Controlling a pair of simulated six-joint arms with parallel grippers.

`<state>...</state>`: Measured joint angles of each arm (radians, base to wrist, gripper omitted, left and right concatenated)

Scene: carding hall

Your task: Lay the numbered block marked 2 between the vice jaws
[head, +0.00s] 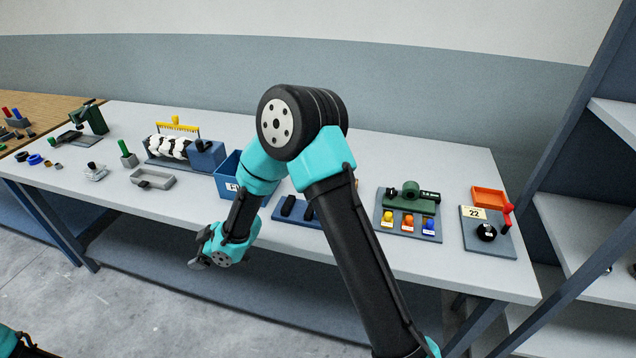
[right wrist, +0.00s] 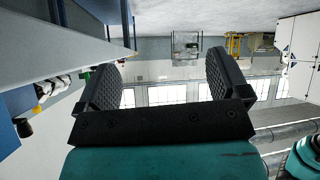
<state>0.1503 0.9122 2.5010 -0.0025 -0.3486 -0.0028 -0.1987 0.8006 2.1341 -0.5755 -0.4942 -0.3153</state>
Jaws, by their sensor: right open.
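My right gripper (head: 200,262) hangs in front of the table's front edge, apart from everything on the table. In the right wrist view its two dark fingers (right wrist: 163,72) are spread with nothing between them. A green vice-like device (head: 410,198) stands on a grey plate on the right half of the table. Small yellow (head: 387,217), orange (head: 408,223) and blue (head: 429,227) pieces with pale labels sit in front of it. I cannot read a 2 on any of them. My left gripper is out of view; only a bit of its arm shows bottom left.
A blue bin (head: 228,185) and a dark blue tray (head: 284,215) lie partly behind my right arm. A grey tray (head: 152,179) and a plate with a red lever (head: 507,217) are also on the table (head: 330,255). Shelves stand at the right.

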